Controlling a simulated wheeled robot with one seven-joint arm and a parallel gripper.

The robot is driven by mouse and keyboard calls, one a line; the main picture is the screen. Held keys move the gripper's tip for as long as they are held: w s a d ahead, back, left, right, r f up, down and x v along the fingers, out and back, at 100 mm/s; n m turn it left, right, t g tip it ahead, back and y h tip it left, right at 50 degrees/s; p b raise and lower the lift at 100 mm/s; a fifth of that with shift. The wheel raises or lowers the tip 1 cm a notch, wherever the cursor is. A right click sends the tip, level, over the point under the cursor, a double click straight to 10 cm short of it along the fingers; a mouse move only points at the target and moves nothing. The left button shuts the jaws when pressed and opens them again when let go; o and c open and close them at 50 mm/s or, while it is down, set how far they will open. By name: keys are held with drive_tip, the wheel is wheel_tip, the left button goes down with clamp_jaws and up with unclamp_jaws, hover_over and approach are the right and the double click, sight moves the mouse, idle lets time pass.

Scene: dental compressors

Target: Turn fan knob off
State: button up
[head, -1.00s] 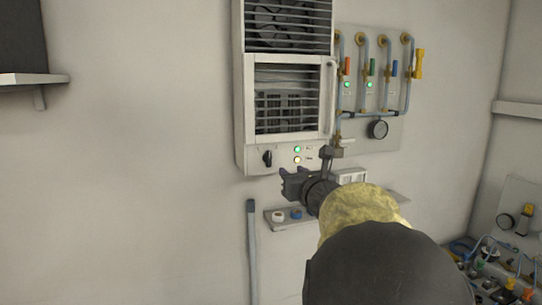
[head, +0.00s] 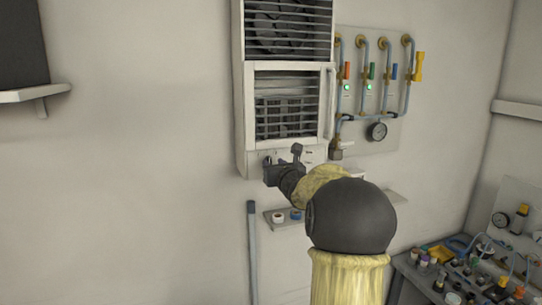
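The white wall unit (head: 239,110) with a slatted fan grille (head: 288,30) hangs on the wall in the head view. Its lower front panel (head: 313,157) carries the fan knob, which is hidden now by my gripper. My gripper (head: 283,158) is at the left part of this panel, with its two dark fingers apart. One finger is at the left, over the knob's place, and the other stands up at the right. I cannot tell whether a finger touches the knob. The panel's indicator lights are also covered.
A small shelf (head: 273,222) with round items sits below my gripper. A bench (head: 440,285) with fittings is at lower right. The wall at left is mostly clear.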

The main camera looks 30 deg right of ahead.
sight(270, 160)
drive_tip(key=shift+p+x, duration=0.7)
drive_tip(key=shift+x, duration=1)
clamp_jaws()
